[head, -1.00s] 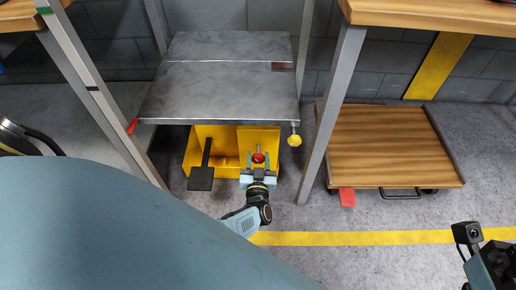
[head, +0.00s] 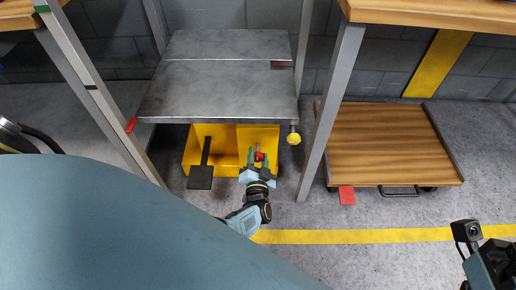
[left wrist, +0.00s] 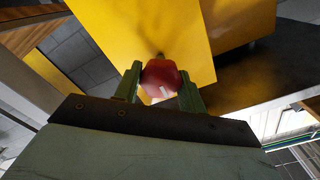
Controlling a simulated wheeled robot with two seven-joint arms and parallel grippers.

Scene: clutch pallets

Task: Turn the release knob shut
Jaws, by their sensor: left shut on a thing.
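The red release knob (head: 259,156) sits low on the front of the yellow base (head: 225,140), under the grey metal platform (head: 215,92). My left gripper (head: 258,161) reaches it from the front, and its jaws are shut on the knob. In the left wrist view the red knob (left wrist: 161,82) is between the two green fingers, in front of a yellow panel. The knob's stem is mostly hidden behind it. Part of my right arm's end shows at the lower right of the head view; its fingertips cannot be made out.
A black pedal (head: 201,177) is left of the knob. A yellow knob (head: 294,138) hangs at the platform's right corner and a red lever (head: 131,125) at its left. A grey table leg (head: 331,115) and a wooden low cart (head: 390,145) are to the right.

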